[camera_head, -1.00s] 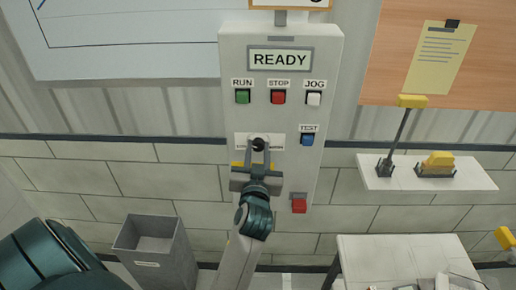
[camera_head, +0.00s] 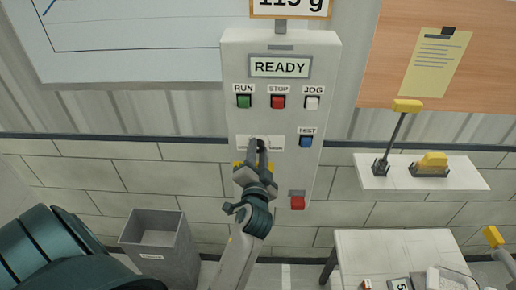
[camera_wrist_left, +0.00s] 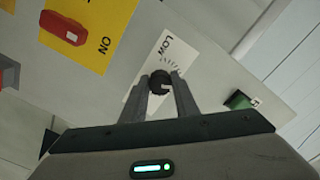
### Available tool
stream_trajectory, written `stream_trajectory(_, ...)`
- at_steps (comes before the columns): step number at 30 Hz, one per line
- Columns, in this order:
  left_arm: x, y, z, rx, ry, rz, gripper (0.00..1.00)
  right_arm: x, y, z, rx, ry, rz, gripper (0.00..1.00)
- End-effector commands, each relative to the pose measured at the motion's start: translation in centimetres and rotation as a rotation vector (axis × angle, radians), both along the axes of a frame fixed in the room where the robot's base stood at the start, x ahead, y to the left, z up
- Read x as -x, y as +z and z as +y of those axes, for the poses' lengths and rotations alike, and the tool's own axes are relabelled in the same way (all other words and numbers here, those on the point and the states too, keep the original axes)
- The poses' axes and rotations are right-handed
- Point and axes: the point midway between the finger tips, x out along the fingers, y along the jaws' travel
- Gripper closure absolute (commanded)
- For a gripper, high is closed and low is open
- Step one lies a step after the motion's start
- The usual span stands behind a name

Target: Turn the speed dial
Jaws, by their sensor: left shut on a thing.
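The speed dial is a small black knob on a white plate (camera_head: 276,142) on the grey control panel (camera_head: 232,75). In the left wrist view the dial (camera_wrist_left: 160,82) sits between my fingertips, with the word LOW and scale ticks beside it. My left gripper (camera_head: 258,150) is shut on the dial and is tilted in the head view. The fingers hide most of the dial there. In the left wrist view the left gripper (camera_wrist_left: 161,90) points at the panel. My right gripper is not in view.
The panel has a READY display (camera_head: 280,67), a green RUN button (camera_head: 244,101), a red STOP button (camera_head: 278,102), a white JOG button (camera_head: 312,103) and a blue TEST button (camera_head: 306,141). A red and yellow ON switch (camera_wrist_left: 72,36) is close by. A grey bin (camera_head: 160,245) stands below left.

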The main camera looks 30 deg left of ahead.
Motion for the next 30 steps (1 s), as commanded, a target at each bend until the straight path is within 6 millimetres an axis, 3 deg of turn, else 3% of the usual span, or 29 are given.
stream_trajectory(16,-0.04,0.17,0.03,-0.035,0.000,0.017,0.95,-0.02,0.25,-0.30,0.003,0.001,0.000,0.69)
stream_trajectory(17,-0.04,0.17,0.03,-0.035,0.000,0.017,0.68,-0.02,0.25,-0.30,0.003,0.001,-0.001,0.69)
stream_trajectory(19,-0.04,0.16,0.02,-0.035,0.000,0.017,0.54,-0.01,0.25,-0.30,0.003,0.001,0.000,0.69)
stream_trajectory(30,-0.03,0.06,0.02,-0.033,0.000,0.019,0.54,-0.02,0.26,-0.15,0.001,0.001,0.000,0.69)
